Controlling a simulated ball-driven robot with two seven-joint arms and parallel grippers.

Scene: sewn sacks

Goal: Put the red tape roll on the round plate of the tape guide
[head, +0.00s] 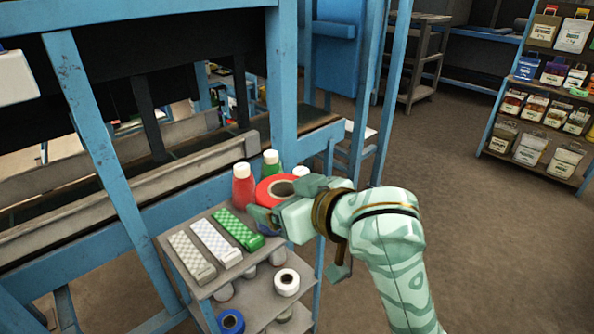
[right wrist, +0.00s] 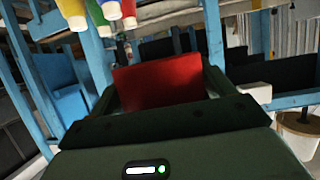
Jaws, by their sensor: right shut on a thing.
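The red tape roll (head: 267,190) is in the jaws of my right gripper (head: 284,200), above the back right of the small shelf cart. Its pale core faces up in the head view. In the right wrist view the red roll (right wrist: 155,80) shows edge-on as a red block between the two fingers (right wrist: 160,86). My right gripper is shut on it. I cannot make out the tape guide or its round plate in either view. My left gripper is not in view.
The cart's top shelf (head: 205,290) holds grey, white and green checkered strips (head: 238,229). A red bottle (head: 243,186) and a green bottle (head: 271,163) stand close behind the roll. White and blue rolls (head: 231,321) lie below. Blue posts (head: 283,80) rise behind; open floor lies right.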

